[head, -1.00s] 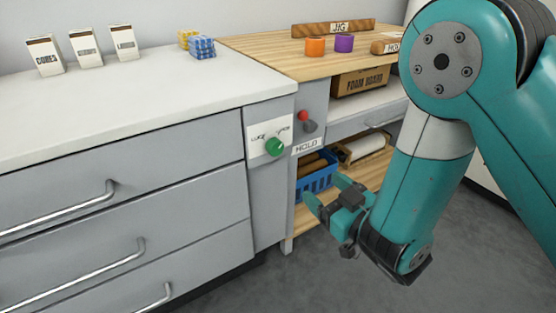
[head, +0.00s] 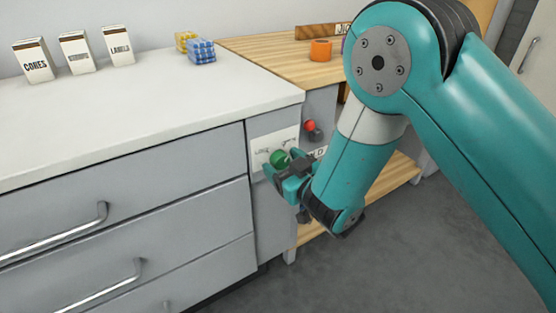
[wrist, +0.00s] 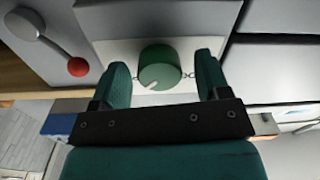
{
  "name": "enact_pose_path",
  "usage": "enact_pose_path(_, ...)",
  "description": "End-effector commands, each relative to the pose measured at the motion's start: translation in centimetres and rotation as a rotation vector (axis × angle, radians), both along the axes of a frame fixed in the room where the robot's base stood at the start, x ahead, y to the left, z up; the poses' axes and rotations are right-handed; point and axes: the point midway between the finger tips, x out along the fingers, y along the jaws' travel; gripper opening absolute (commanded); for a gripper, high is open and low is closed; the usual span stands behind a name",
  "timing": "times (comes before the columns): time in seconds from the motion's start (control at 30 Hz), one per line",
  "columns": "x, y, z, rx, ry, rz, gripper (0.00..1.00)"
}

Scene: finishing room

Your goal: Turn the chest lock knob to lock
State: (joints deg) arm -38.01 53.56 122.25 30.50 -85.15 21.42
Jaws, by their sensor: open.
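The green chest lock knob (head: 279,159) sits on a white label plate (head: 262,145) on the end panel of the grey drawer chest (head: 120,180). In the wrist view the knob (wrist: 160,68) lies between my two open fingertips, with a pale pointer mark on its face. My gripper (head: 280,172) is at the knob in the head view, and its fingers hide part of the plate's lettering. In the wrist view my gripper (wrist: 165,75) has a finger on each side of the knob, with visible gaps.
A red-tipped lever (head: 310,127) is just right of the plate; its red ball (wrist: 78,67) shows in the wrist view. Boxes (head: 75,53) and blue blocks (head: 201,51) stand on the white top. A wooden bench (head: 270,55) adjoins it. Grey floor is open in front.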

Motion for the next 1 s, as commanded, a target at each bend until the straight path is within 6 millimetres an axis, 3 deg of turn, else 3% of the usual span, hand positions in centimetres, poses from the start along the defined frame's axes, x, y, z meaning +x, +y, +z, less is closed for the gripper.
enact_pose_path(0.23, 0.06, -0.1, -0.02, 0.0, 0.001, -0.002, 0.67)
enact_pose_path(0.43, 0.03, -0.01, -0.01, 0.0, 0.0, -0.001, 0.21)
enact_pose_path(1.0, 0.0, 0.11, 0.05, -0.121, -0.083, 0.002, 0.2)
